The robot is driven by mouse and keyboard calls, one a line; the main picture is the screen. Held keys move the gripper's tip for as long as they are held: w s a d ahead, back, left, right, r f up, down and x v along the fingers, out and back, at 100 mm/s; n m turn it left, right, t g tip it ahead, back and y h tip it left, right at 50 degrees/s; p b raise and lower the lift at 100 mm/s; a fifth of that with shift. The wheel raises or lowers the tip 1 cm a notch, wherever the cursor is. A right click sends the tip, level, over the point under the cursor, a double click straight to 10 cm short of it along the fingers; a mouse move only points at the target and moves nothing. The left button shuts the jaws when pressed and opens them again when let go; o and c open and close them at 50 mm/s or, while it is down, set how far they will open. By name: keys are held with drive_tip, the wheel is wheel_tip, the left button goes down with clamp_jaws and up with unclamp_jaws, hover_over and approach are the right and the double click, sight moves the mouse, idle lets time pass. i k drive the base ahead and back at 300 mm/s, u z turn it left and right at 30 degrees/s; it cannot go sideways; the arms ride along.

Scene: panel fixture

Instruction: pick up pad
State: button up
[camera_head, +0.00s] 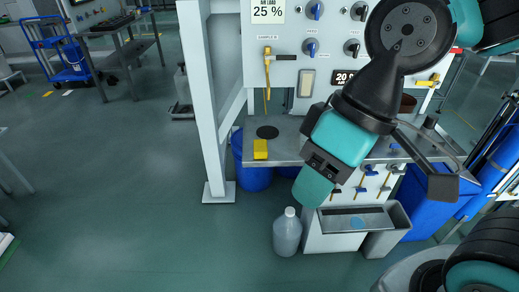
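A small yellow block-like pad (260,150) lies at the front left edge of the grey bench top (284,146) of the panel fixture. A flat dark round disc (267,132) lies just behind it. Which of the two is called the pad is not certain. My arm's teal and black end hangs in front of the fixture, right of the yellow pad and apart from it. Its gripper fingers cannot be made out clearly, and I see nothing held. The arm hides part of the bench and panel.
A white upright post (207,100) stands left of the bench. A pale plastic bottle (287,235) stands on the floor below. A blue bin (254,178) is under the bench. A grey tray (355,220) is low in front. The floor at left is largely clear.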

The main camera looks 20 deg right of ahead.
sight(261, 149)
drive_tip(key=u, duration=1.5)
drive_tip(key=i, duration=1.45)
drive_tip(key=z, duration=2.6)
